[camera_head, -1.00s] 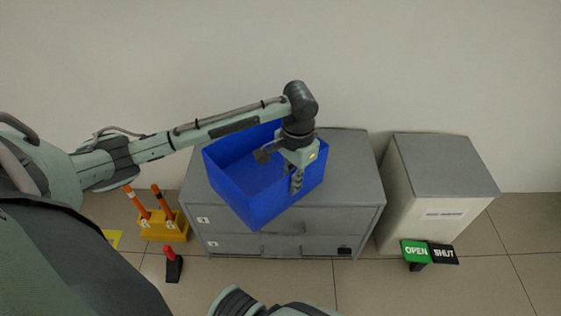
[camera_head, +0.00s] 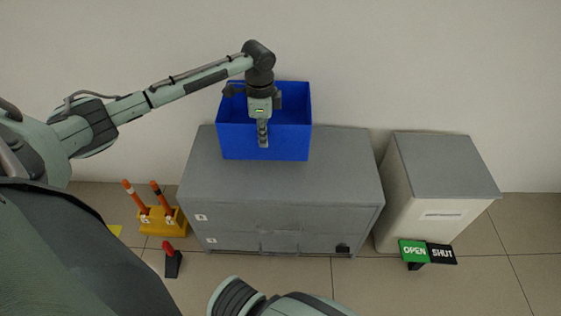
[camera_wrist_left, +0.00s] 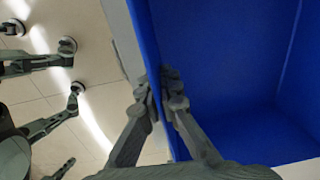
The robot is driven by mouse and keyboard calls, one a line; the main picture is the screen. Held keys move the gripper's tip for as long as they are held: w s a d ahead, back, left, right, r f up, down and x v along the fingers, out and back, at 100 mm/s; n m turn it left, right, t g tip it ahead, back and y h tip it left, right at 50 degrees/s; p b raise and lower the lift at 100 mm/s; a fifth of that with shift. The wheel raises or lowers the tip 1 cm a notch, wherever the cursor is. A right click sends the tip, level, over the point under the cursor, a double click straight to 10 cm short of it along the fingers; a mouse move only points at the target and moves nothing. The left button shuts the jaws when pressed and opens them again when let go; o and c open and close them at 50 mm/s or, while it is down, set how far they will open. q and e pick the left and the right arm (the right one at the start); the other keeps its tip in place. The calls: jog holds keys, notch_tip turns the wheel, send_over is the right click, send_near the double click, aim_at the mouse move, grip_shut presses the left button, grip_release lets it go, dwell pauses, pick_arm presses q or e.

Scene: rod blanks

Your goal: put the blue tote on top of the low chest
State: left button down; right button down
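The blue tote (camera_head: 290,143) is an open box, upright, seen over the back left part of the low chest (camera_head: 340,175). The chest is grey, with a flat top and drawer fronts. I cannot tell whether the tote's bottom touches the chest top. My left gripper (camera_head: 263,141) is shut on the tote's near wall. In the left wrist view, its two fingers (camera_wrist_left: 163,95) pinch the wall of the tote (camera_wrist_left: 230,60), one finger inside and one outside. My right gripper is not in view; only part of my right arm shows at the bottom.
A pale cabinet with a grey top (camera_head: 445,165) stands right of the chest. An OPEN/SHUT sign (camera_head: 427,252) is before it. A yellow holder with orange rods (camera_head: 162,220) and a red-topped black piece (camera_head: 172,261) stand at left. The chest's right top is clear.

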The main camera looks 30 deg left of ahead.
pick_arm(q)
jog(key=d+f, duration=0.1)
jog(key=f, duration=0.1)
jog(key=d+f, duration=0.4)
jog(key=f, duration=0.1)
jog(key=shift+d, duration=0.15)
jog(key=c, duration=2.2)
grip_release()
jog(key=shift+f, duration=0.2)
jog(key=o, duration=0.5)
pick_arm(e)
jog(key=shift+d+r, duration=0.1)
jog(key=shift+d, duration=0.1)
pick_arm(q)
jog(key=shift+r, duration=0.15)
